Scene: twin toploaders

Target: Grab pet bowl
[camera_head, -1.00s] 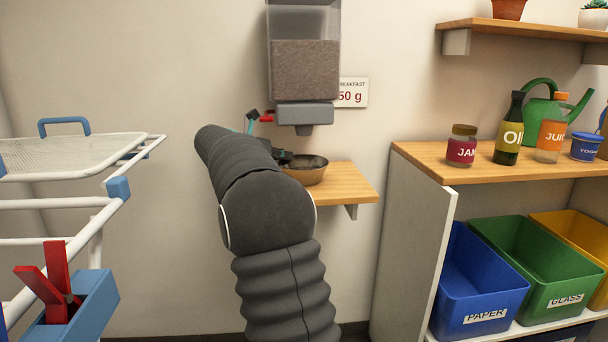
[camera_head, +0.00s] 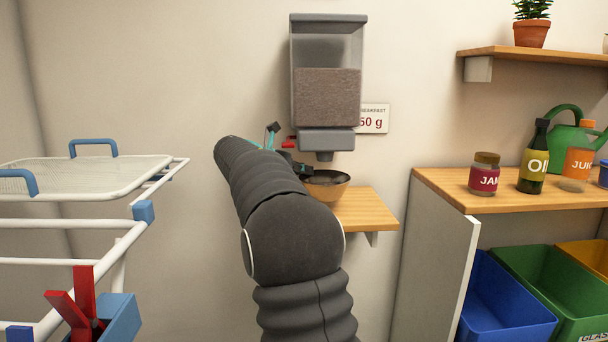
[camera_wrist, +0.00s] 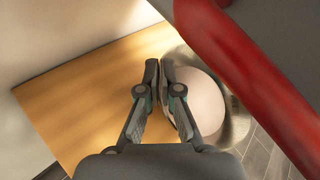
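The far side of the bowl is partly hidden by a red part in the foreground.
The food dispenser (camera_head: 326,95) hangs close above the bowl. The small shelf (camera_head: 368,210) has bare wood on its right. A drying rack (camera_head: 90,225) stands at left. A cabinet (camera_head: 440,182) with a jam jar (camera_head: 485,175) and bottles stands at right, bins below.

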